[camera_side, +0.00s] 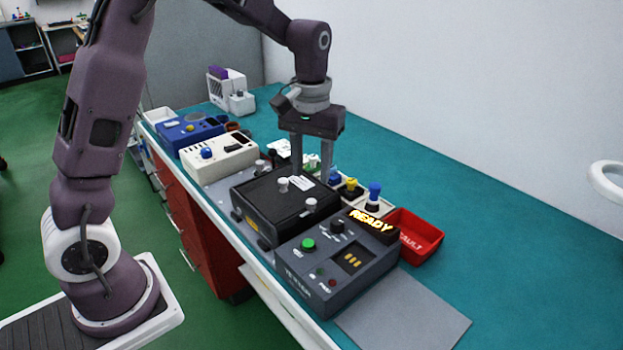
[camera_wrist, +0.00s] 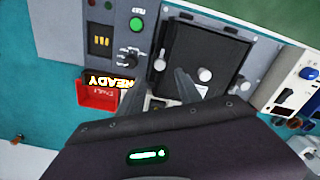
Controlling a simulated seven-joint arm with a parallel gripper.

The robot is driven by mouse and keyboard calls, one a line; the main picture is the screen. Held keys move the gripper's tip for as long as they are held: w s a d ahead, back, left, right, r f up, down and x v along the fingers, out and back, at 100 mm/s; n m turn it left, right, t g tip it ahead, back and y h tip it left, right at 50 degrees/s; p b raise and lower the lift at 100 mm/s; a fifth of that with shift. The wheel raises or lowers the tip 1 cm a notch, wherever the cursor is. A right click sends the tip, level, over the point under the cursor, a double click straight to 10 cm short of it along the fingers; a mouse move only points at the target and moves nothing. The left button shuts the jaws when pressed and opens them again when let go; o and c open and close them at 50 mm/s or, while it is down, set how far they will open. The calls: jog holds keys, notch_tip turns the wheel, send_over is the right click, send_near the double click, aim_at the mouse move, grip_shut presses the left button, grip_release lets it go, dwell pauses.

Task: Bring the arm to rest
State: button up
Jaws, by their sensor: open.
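My gripper (camera_side: 311,172) hangs over the far side of the black box (camera_side: 260,205), with its two fingers pointing down. The fingers stand apart with nothing visible between them. In the wrist view the gripper (camera_wrist: 183,84) shows its fingers near the edge of the black box (camera_wrist: 205,50). Two pale knobs sit on the box lid, which looks shut. The grey tester (camera_side: 335,265) stands at the front with a lit READY sign (camera_side: 372,220) and a green button (camera_side: 308,244). I cannot tell whether the fingertips touch anything.
A red FAULT bin (camera_side: 418,238) stands right of the tester. Blue- and yellow-topped parts (camera_side: 350,187) stand beside the black box. A cream unit (camera_side: 220,155) and a blue unit (camera_side: 190,130) stand farther back. The teal bench (camera_side: 480,240) is clear at right.

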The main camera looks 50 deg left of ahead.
jog(key=s+d+r+m+t, duration=0.1)
jog(key=s+r+t, duration=0.1)
jog(key=s, duration=0.6)
jog(key=s+d+r+m+t, duration=0.1)
jog(key=s+r, duration=0.3)
jog(key=s, duration=0.4)
jog(key=s+d+r+m+t, duration=0.2)
jog(key=s+r+m, duration=0.1)
jog(key=s, duration=0.5)
jog(key=shift+s+d+r+t, duration=0.15)
jog(key=shift+d+r+t, duration=0.15)
jog(key=shift+d, duration=0.1)
